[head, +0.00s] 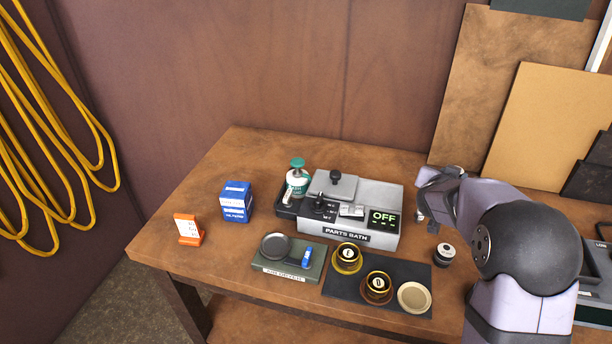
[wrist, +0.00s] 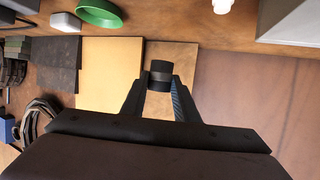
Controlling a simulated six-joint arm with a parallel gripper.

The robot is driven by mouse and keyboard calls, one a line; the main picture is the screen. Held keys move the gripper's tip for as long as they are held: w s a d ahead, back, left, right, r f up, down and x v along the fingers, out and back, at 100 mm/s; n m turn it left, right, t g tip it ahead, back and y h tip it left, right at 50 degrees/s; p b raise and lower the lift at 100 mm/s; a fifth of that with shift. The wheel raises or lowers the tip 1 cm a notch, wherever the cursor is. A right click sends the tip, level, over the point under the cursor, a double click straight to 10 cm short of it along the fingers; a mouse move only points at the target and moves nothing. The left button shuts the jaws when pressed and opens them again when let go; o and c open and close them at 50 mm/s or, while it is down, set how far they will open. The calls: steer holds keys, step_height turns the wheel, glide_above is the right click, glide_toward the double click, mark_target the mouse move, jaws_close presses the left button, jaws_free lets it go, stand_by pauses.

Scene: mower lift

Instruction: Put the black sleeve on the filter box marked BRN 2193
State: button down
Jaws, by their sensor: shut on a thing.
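My gripper (wrist: 160,84) is shut on a small dark cylinder (wrist: 160,74) with a greyer band, held between the fingertips. I cannot tell whether it is the black sleeve. In the head view my gripper (head: 428,218) is above the table, just right of the parts bath, and what it holds is barely visible. Blue boxes (head: 236,203), seemingly stacked, stand at the table's left. Their print is too small to read, so I cannot confirm BRN 2193. No other black sleeve is clearly visible.
The grey parts bath (head: 360,238), reading OFF, stands mid-table beside a green-capped bottle (head: 297,180). An orange stand (head: 188,230) is at left. A small cylinder (head: 445,254) stands nearby.

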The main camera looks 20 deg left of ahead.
steer(key=w+a+r+n+t+y+p, duration=0.1)
steer(key=a+r+n+y+p, duration=0.15)
steer(key=a, duration=1.25)
step_height(320, 180, up, 7)
steer(key=n+y+p, duration=0.5)
steer(key=y+p, duration=0.1)
steer(key=y, duration=0.1)
glide_above(234, 194)
steer(key=shift+g+h, duration=0.25)
steer(key=shift+g, duration=0.05)
steer(key=shift+f+b, duration=0.3)
steer(key=shift+f, duration=4.7)
steer(key=shift+f, duration=0.1)
steer(key=shift+f, duration=0.15)
steer(key=c, duration=1.4)
jaws_free()
